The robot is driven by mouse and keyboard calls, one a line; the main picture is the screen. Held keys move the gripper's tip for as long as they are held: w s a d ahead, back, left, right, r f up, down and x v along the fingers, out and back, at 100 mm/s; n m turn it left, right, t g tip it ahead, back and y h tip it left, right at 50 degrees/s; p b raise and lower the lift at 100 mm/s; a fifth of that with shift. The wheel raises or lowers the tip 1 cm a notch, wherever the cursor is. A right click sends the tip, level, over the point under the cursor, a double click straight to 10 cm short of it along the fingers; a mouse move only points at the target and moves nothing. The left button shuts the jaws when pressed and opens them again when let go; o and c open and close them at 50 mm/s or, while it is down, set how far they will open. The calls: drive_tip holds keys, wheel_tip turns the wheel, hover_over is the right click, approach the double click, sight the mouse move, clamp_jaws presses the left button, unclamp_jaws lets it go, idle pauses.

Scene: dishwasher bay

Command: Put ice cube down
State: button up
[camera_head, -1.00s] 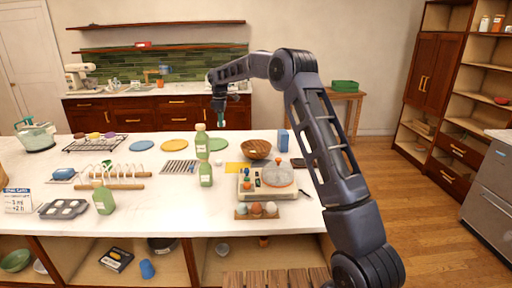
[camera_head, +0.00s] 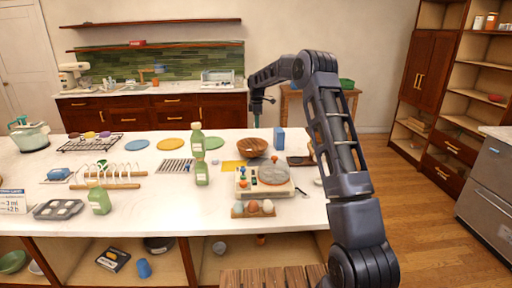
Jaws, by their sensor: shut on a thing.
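My gripper (camera_head: 257,110) hangs fingers down above the far side of the white counter (camera_head: 235,220), behind the wooden bowl. It is shut on a small teal thing (camera_head: 256,121), which is too small in this view to tell whether it is the ice cube. The thing is held clear of the counter. No other ice cube can be made out.
A wooden bowl (camera_head: 251,147), a blue box (camera_head: 279,139) and a cooktop-like board (camera_head: 273,174) stand below and near my gripper. Green bottles (camera_head: 201,168) stand left of them.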

wheel_tip(320, 180, down, 14)
drive_tip(key=shift+f, duration=0.15)
idle(0.4)
drive_tip(key=shift+f, duration=0.25)
drive_tip(key=o, duration=1)
drive_tip(key=shift+c, duration=0.2)
drive_tip(key=shift+r, duration=0.1)
